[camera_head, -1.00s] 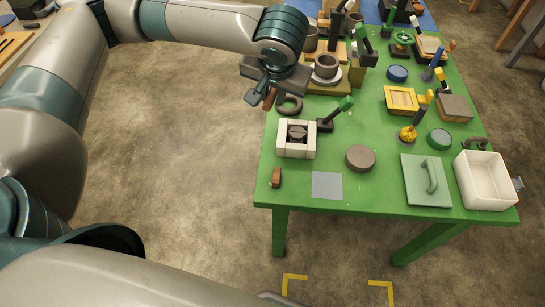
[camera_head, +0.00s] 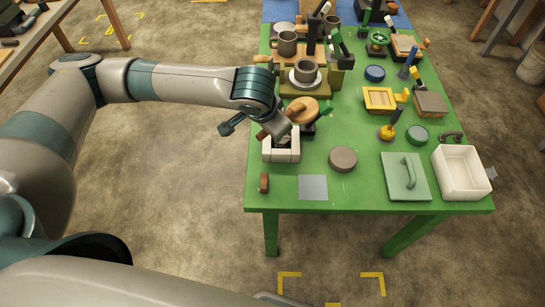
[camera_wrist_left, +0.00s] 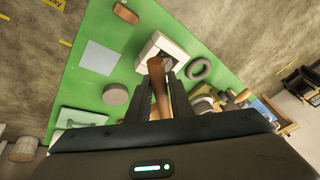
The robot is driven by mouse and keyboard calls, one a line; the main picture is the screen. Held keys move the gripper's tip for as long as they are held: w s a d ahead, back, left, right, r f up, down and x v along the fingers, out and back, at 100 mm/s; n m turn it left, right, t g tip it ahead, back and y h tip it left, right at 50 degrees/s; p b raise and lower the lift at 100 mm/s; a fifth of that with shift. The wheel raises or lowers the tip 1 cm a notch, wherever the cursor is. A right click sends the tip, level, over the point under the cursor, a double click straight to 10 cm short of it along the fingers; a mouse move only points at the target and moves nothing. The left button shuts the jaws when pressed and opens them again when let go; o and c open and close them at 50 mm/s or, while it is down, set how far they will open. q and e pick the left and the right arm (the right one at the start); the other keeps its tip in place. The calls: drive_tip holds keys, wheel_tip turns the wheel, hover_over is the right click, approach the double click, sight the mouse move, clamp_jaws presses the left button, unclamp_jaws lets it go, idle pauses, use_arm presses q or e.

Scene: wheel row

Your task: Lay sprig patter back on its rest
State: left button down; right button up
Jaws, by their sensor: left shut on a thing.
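The gap below the patter cannot be judged. I cannot tell for sure which thing is its rest; a small brown block (camera_head: 264,183) lies at the near left corner. My right gripper is not in view.
On the green table (camera_head: 345,195) are a grey square (camera_head: 313,187), a brown-grey disc (camera_head: 343,159), a green lidded board (camera_head: 404,178) and a white bin (camera_head: 461,172). Mugs and a wheel (camera_head: 306,74) crowd behind.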

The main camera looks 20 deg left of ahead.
use_arm(q)
drive_tip(key=s+d+f+m+g+h+p, duration=0.1)
drive_tip(key=s+d+f+m+h+p, duration=0.1)
drive_tip(key=f+m+p, duration=0.4)
drive_tip(key=shift+s+f+m+g+h, duration=0.3)
drive_tip(key=shift+s+f+m+h, duration=0.2)
drive_tip(key=shift+s+f+m, duration=1.05)
drive_tip(key=shift+w, duration=0.15)
drive_tip(key=shift+f, duration=1.45)
drive_tip(key=shift+f+b, duration=0.85)
drive_tip(key=shift+f, duration=0.65)
